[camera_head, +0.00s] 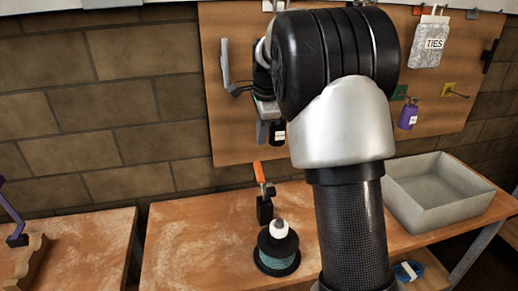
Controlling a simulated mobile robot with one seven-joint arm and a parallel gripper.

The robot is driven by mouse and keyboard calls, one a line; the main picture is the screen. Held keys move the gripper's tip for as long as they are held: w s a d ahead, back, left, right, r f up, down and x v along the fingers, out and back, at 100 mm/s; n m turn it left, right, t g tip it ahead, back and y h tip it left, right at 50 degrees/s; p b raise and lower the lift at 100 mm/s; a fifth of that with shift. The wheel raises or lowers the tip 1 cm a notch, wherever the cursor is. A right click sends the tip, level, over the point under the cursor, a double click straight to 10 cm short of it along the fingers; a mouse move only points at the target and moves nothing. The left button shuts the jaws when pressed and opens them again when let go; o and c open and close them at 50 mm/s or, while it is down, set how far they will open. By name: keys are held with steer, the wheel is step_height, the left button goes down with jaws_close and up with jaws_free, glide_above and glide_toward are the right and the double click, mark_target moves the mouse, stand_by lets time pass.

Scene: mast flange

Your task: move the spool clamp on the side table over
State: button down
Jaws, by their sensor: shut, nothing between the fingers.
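A small clamp-like device (264,205) with an upright orange handle and a dark body stands on the wooden table, just behind a spool. The spool (278,254) has black flanges, teal winding and a white knob on top. The device looks apart from the spool, but its foot is partly hidden. My gripper (266,122) shows only in part, left of my large arm links and in front of the pegboard. It is shut and empty, above and behind the device. My arm hides the table right of the spool.
A grey open bin (438,190) stands at the table's right end. A second table (85,250) at left, across a gap, bears a purple lever (12,212) and a wavy wooden block (30,262). A pegboard (229,130) holds a purple bottle (408,117). The table's left part is clear.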

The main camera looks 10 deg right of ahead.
step_height(320, 180, up, 3)
steer(key=t+b, duration=0.2)
steer(key=b, duration=0.5)
glide_toward(258, 169)
steer(key=b+x, duration=0.2)
steer(key=x, duration=0.4)
steer(key=shift+f, duration=0.2)
steer(key=shift+w, duration=0.1)
steer(key=shift+p+x, duration=0.75)
steer(key=shift+x, duration=0.05)
steer(key=shift+w+f, duration=0.1)
steer(key=shift+f, duration=0.1)
